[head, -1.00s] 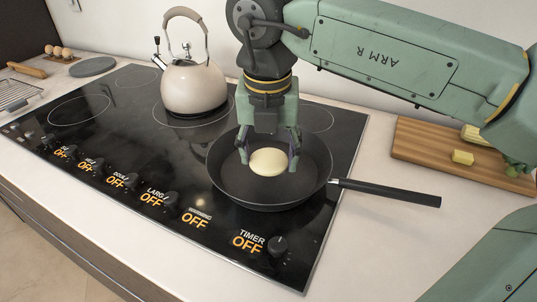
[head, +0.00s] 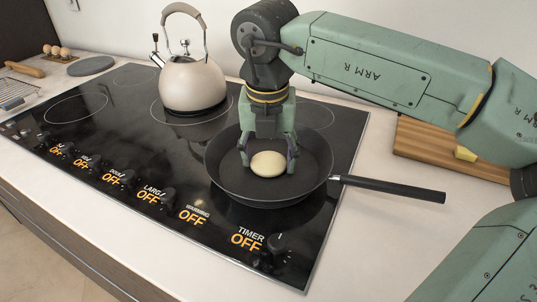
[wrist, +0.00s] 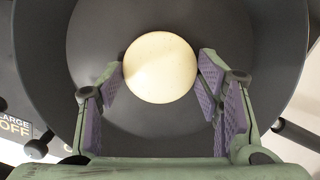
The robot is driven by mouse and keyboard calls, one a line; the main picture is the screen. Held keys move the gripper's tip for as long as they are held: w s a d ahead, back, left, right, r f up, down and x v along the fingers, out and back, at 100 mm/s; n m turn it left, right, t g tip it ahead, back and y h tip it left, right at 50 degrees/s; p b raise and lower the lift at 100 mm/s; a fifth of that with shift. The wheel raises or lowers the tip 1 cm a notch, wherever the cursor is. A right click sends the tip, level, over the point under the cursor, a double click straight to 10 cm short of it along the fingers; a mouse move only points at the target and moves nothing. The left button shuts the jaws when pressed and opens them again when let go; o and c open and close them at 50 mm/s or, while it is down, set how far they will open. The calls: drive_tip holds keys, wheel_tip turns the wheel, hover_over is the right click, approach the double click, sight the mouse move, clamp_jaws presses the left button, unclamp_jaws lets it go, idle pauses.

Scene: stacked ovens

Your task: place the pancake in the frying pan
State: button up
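A pale yellow round pancake (head: 268,164) shows inside the black frying pan (head: 225,180), near its middle. The pan sits on the right part of the stovetop with its handle to the right. My gripper (head: 268,155) points down into the pan, its fingers on either side of the pancake's near part. In the wrist view the pancake (wrist: 160,68) lies just beyond and between the fingertips (wrist: 160,78), with gaps on both sides. The fingers are apart and hold nothing. The pancake looks to be lying on the pan floor (wrist: 225,40).
A cream kettle (head: 192,83) stands on the stovetop behind and left of the pan. A wooden board (head: 415,140) with a yellow block (head: 465,153) is at right, partly behind my arm.

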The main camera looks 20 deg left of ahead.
sight(268, 168)
drive_tip(key=o, duration=0.4)
drive_tip(key=shift+r, duration=0.15)
drive_tip(key=shift+r+p, duration=0.25)
drive_tip(key=shift+p, duration=0.15)
drive_tip(key=r, duration=0.4)
drive_tip(key=s+r, duration=0.1)
drive_tip(key=r, duration=0.2)
drive_tip(key=r+b, duration=0.1)
drive_tip(key=r, duration=0.3)
drive_tip(key=shift+s+d+r, duration=0.15)
drive_tip(key=shift+s+r, duration=0.15)
drive_tip(key=shift+s, duration=0.05)
